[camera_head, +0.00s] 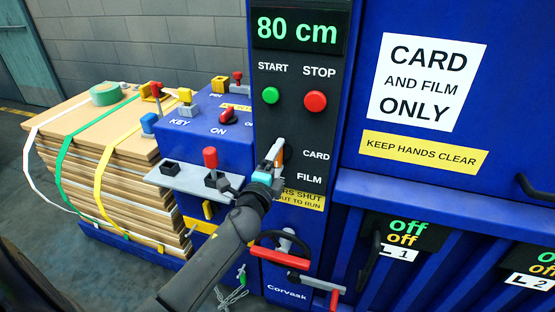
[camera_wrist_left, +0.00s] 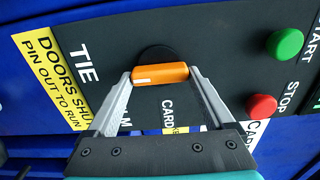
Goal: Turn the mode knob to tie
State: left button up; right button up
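The mode knob (camera_wrist_left: 162,74) is an orange bar with a white mark at its left end, on a black round base in the left wrist view. That white-marked end lies toward the TIE label (camera_wrist_left: 85,62). The CARD label (camera_head: 316,155) and FILM label (camera_head: 309,179) stand right of the knob in the head view. My left gripper (camera_head: 274,155) is at the knob, which it largely hides in the head view. In the left wrist view, its fingertips (camera_wrist_left: 161,76) close against both ends of the bar. My right gripper is not in view.
Green START (camera_head: 270,95) and red STOP (camera_head: 315,101) buttons sit above the knob. A red handle (camera_head: 280,257) is below. Strapped cardboard (camera_head: 110,150) stands further left.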

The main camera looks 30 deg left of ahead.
pick_arm(q)
jog(key=shift+o, duration=0.9)
jog(key=shift+s, duration=0.15)
jog(key=v, duration=1.5)
jog(key=shift+b, duration=0.35)
jog(key=shift+d+f, duration=0.1)
jog(key=shift+d, duration=0.05)
